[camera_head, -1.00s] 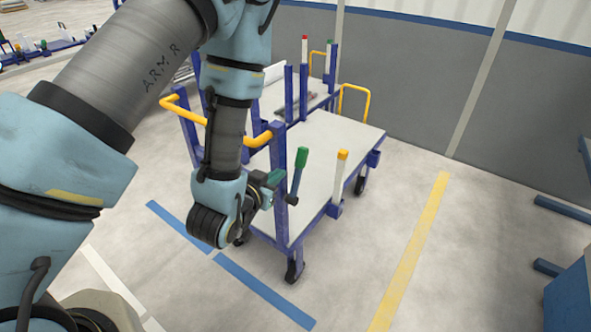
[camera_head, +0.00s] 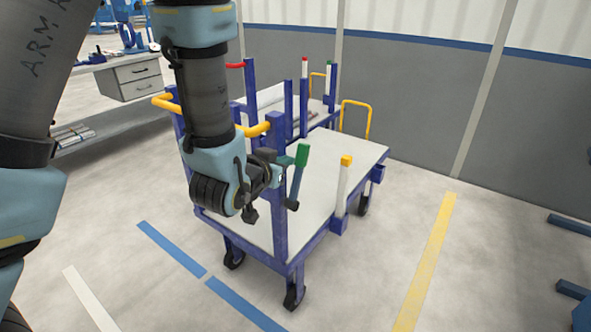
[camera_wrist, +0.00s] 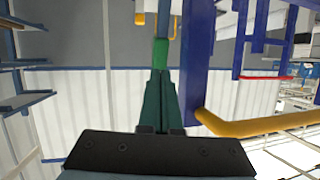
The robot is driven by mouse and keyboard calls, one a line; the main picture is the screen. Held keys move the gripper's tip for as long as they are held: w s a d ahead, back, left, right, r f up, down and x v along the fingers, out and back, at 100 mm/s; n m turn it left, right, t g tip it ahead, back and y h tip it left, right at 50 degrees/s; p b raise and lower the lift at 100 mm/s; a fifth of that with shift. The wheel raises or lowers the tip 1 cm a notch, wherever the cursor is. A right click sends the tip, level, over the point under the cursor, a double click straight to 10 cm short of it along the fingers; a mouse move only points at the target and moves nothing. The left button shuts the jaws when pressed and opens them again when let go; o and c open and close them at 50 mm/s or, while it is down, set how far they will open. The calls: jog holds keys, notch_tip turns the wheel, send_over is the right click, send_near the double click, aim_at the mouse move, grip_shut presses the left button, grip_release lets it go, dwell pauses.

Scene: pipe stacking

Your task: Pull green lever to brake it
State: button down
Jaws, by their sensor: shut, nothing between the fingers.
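The green lever (camera_head: 302,155) has a green grip on a blue-grey shaft and leans slightly right beside the blue corner post of the nearer cart. Its pivot is low on the post's right. My gripper (camera_head: 287,160) is just left of the green grip, at about its height, partly hidden by the post. In the wrist view, the closed fingers (camera_wrist: 160,95) point straight at the green grip (camera_wrist: 160,52), which shows just beyond their tips. The fingers are shut with nothing between them. I cannot tell whether they touch the lever.
The cart has a white deck (camera_head: 317,185), blue posts and a yellow handle bar (camera_head: 257,130); the bar (camera_wrist: 245,127) is close to my fingers' right in the wrist view. A yellow-topped white post (camera_head: 343,180) stands right of the lever.

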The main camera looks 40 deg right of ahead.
aim_at(300, 155)
jog(key=shift+f+b, duration=0.25)
jog(key=shift+b, duration=0.1)
jog(key=x, duration=0.1)
jog(key=p+x, duration=0.1)
jog(key=x, duration=0.3)
jog(key=shift+d+r, duration=0.1)
jog(key=shift+r, duration=0.15)
jog(key=shift+w+d+f+p, duration=0.3)
jog(key=shift+d+p, duration=0.05)
jog(key=shift+d, duration=0.2)
